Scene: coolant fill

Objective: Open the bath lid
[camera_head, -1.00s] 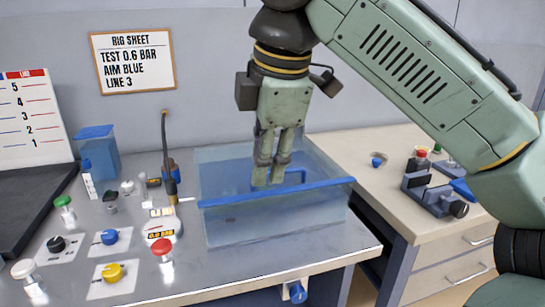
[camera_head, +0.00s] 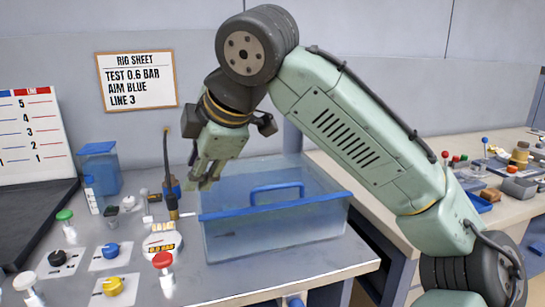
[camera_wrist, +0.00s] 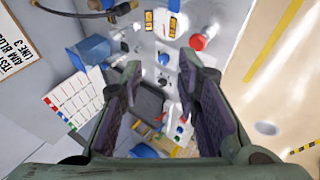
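The bath (camera_head: 275,237) is a translucent blue tank on the grey bench. Its lid (camera_head: 235,190) is a clear bluish panel with a blue front edge bar and a blue loop handle (camera_head: 277,190). The lid appears to lie flat over the tank. My gripper (camera_head: 198,185) is above the bath's left end, tilted down and left, apart from the handle. In the wrist view my gripper (camera_wrist: 160,85) has its two fingers spread with nothing between them. The bath does not clearly show in the wrist view.
A gauge stand with a hose (camera_head: 168,165) rises just left of the bath. Red (camera_head: 164,265), yellow (camera_head: 112,286) and blue (camera_head: 110,250) knobs sit at the front left. A blue container (camera_head: 100,165) stands behind. A wooden side bench (camera_head: 375,180) with small parts is at right.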

